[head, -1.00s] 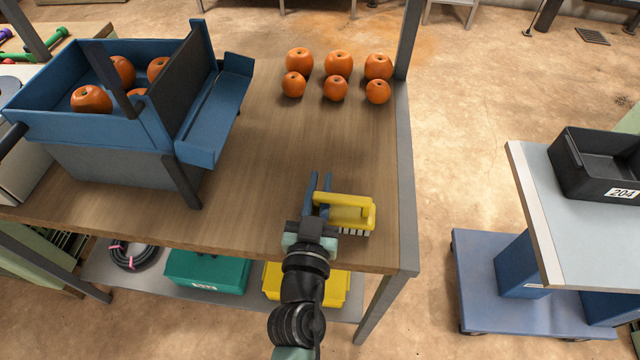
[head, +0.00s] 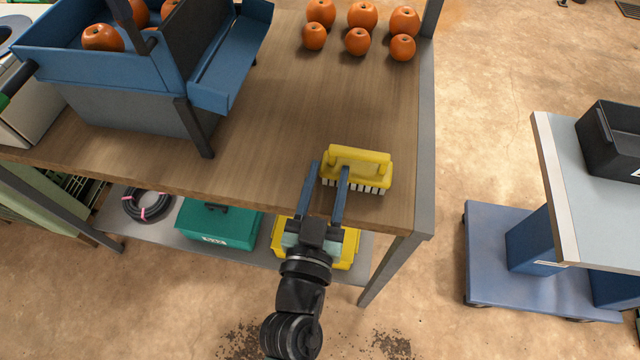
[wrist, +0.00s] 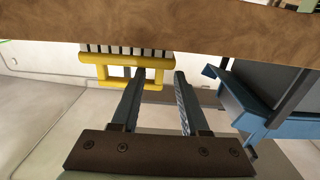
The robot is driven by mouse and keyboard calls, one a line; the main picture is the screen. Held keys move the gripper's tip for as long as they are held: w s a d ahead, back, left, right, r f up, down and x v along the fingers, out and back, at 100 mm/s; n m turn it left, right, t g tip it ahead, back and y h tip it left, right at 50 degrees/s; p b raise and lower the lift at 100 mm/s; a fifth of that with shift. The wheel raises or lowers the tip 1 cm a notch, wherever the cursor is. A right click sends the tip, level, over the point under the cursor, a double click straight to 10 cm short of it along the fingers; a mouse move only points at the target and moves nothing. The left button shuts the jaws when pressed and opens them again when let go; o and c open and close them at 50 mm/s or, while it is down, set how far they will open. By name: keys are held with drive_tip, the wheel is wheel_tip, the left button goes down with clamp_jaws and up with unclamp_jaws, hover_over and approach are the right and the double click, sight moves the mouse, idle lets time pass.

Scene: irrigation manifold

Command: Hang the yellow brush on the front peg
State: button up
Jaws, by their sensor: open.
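No peg can be made out.
A blue machine with a chute (head: 232,72) stands left on the table (head: 265,140). Several oranges (head: 357,41) lie at the back right. A teal box (head: 215,220) and yellow bin (head: 350,247) sit on the lower shelf.

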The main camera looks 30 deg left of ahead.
drive_tip(key=shift+b+v, duration=0.45)
drive_tip(key=shift+v, duration=2.45)
drive_tip(key=w+d+r+m+t+h, duration=0.15)
drive_tip(key=w+r, duration=0.25)
drive_tip(key=r, duration=0.4)
drive_tip(key=w+d+r+m+t+h, duration=0.1)
drive_tip(key=w+d+r+t, duration=0.15)
drive_tip(key=r, duration=0.55)
drive_tip(key=w+d+r+m+t+h, duration=0.1)
drive_tip(key=w+d+r+h, duration=0.2)
drive_tip(key=r, duration=0.4)
drive_tip(key=s+d+r+t, duration=0.2)
drive_tip(key=r, duration=1.1)
drive_tip(key=s+d+r+t, duration=0.2)
drive_tip(key=s+r+t, duration=0.1)
drive_tip(key=r, duration=0.9)
drive_tip(key=shift+d+r+y, duration=0.35)
drive_tip(key=shift+r+y, duration=0.05)
drive_tip(key=shift+y, duration=0.05)
drive_tip(key=shift+s+n, duration=0.1)
drive_tip(key=shift+n, duration=0.15)
